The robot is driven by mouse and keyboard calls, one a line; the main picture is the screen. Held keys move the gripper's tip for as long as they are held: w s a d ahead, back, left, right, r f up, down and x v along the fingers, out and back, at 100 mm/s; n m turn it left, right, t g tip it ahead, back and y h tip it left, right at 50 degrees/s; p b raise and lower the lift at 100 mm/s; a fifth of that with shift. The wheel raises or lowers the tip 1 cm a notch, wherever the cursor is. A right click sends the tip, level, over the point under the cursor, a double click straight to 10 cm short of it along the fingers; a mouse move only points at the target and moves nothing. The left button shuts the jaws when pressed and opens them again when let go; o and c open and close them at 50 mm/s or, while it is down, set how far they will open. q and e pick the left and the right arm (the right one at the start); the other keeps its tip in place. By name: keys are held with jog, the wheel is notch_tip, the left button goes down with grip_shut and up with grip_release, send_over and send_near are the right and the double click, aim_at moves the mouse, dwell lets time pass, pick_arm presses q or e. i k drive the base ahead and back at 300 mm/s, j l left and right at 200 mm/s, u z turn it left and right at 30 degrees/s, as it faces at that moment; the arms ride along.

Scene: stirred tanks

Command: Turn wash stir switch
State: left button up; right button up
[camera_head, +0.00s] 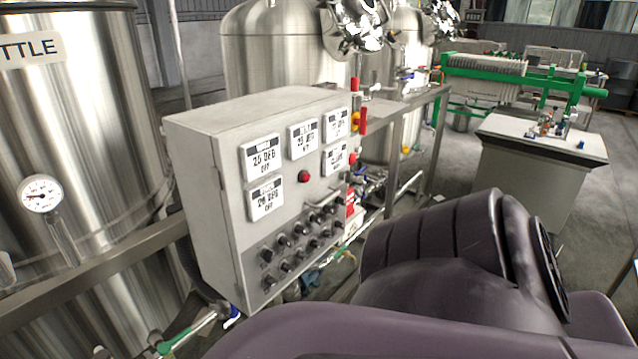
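A light grey control box (207,183) stands left of centre, its front panel facing right. Several black rotary switches (284,240) sit in two rows on the lower part of the panel. Their labels are too small to read, so I cannot tell which one is the wash stir switch or how it is set. Above them are several white displays (263,158) reading values such as "20 DEG" and "OFF", and a red button (304,176). Neither of my grippers shows in this view; part of my own arm fills the lower right.
A large steel kettle (85,110) with a dial gauge (40,193) stands at the left, behind a metal rail (95,262). More steel tanks (270,50) stand behind the box. Pipes and valves run below and right of it. A grey bench (535,170) stands at the right.

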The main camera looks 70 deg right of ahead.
aim_at(267, 254)
jog(key=z, duration=2.15)
